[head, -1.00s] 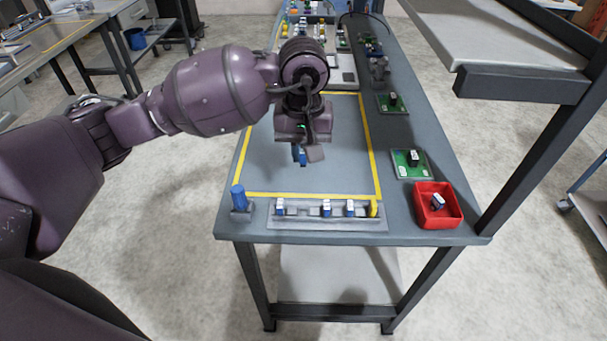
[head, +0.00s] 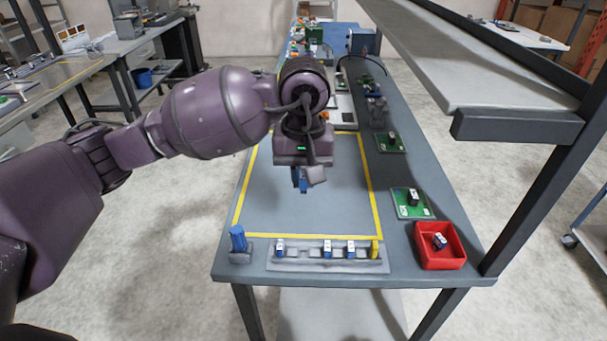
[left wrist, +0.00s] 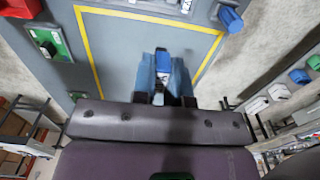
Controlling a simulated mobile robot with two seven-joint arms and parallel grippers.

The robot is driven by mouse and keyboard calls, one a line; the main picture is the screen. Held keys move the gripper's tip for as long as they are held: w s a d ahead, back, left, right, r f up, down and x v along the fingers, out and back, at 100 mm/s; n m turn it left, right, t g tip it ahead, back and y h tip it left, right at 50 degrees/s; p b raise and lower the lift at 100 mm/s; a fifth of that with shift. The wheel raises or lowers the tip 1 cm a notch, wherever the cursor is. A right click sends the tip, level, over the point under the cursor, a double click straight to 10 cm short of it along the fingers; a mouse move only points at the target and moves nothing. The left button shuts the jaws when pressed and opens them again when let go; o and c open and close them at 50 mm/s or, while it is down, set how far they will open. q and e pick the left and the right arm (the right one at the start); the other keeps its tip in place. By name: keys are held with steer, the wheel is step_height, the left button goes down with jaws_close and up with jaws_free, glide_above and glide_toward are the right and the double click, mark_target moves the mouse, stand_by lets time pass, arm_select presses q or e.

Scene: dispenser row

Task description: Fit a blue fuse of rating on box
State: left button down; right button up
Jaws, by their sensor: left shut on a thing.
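My left gripper (head: 301,181) hangs over the yellow-outlined area of the table, fingers pointing down. In the left wrist view its two blue fingers (left wrist: 164,78) are shut on a blue fuse (left wrist: 163,62), partly hidden between them. A grey holder row (head: 310,265) lies at the table's front edge, apart from the gripper. It carries blue-and-white fuses (head: 327,249) and a yellow piece (head: 375,248) at its right end. Green boards with a black part, one nearer (head: 412,203) and one farther (head: 390,142), lie along the right side. My right gripper is not in view.
A red bin (head: 440,258) with a blue-and-white piece inside stands at the front right corner. A blue upright part on a grey base (head: 238,239) stands at the front left. A grey shelf (head: 470,60) overhangs the right side. The outlined area is clear.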

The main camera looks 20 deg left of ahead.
arm_select(q)
steer(key=shift+r, duration=0.25)
steer(key=shift+r, duration=0.6)
steer(key=shift+r, duration=0.1)
stand_by(0.7)
steer(key=shift+r+p, duration=0.5)
steer(key=shift+r, duration=0.9)
